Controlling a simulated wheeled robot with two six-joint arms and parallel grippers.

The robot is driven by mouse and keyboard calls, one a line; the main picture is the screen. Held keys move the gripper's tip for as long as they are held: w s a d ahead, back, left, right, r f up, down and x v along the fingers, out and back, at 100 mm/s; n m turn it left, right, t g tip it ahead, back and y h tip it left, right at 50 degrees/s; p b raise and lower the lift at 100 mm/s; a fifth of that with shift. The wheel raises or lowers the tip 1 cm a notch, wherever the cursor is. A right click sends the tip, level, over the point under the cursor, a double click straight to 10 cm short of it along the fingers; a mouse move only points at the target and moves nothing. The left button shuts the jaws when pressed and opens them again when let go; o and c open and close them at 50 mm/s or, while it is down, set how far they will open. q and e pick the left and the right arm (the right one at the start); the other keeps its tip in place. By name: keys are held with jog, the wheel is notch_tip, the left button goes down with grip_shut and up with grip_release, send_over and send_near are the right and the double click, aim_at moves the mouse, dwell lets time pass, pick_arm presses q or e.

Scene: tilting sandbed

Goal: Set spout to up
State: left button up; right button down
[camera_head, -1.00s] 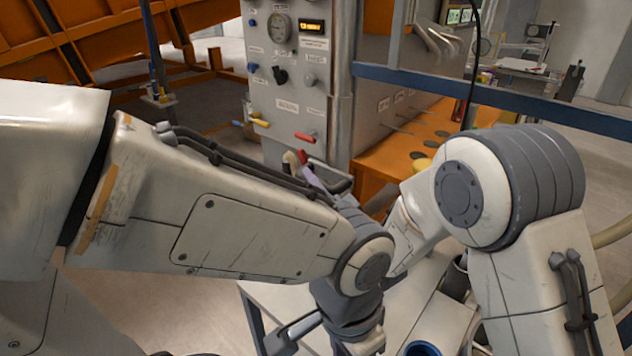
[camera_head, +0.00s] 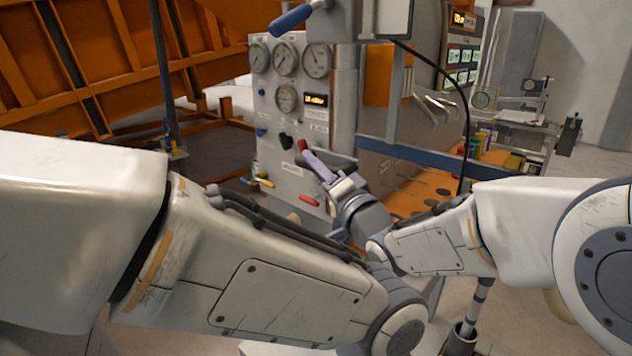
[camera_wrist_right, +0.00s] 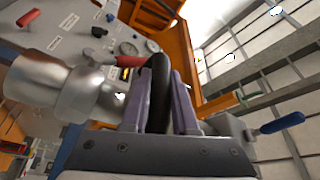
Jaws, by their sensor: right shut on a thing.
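My right gripper (camera_head: 314,160) is at the right side of the instrument panel (camera_head: 285,120), in front of the grey metal pipe. Its purple fingers are shut on a dark curved piece, apparently the spout (camera_head: 340,159). In the right wrist view the spout (camera_wrist_right: 160,88) stands as a black bend between the two purple fingers (camera_wrist_right: 161,100). A shiny metal fitting (camera_wrist_right: 65,88) lies beside it on the left; the joint between them is partly hidden. My left arm crosses the front of the head view, and its gripper is out of the frame.
A red handle (camera_head: 308,201) sits low on the panel, below my right gripper. Gauges (camera_head: 285,60) fill its upper part. A blue handle (camera_head: 290,17) is above. A blue rail (camera_head: 430,156) and orange bench (camera_head: 428,185) lie to the right.

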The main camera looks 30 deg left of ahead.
jog(key=shift+r, duration=0.75)
jog(key=c, duration=0.7)
grip_release()
jog(key=shift+d, duration=0.1)
jog(key=shift+f, duration=0.2)
jog(key=shift+s+d+f, duration=0.1)
jog(key=shift+f, duration=0.1)
jog(key=b+v, duration=0.4)
jog(key=v, duration=0.6)
jog(key=shift+r, duration=0.15)
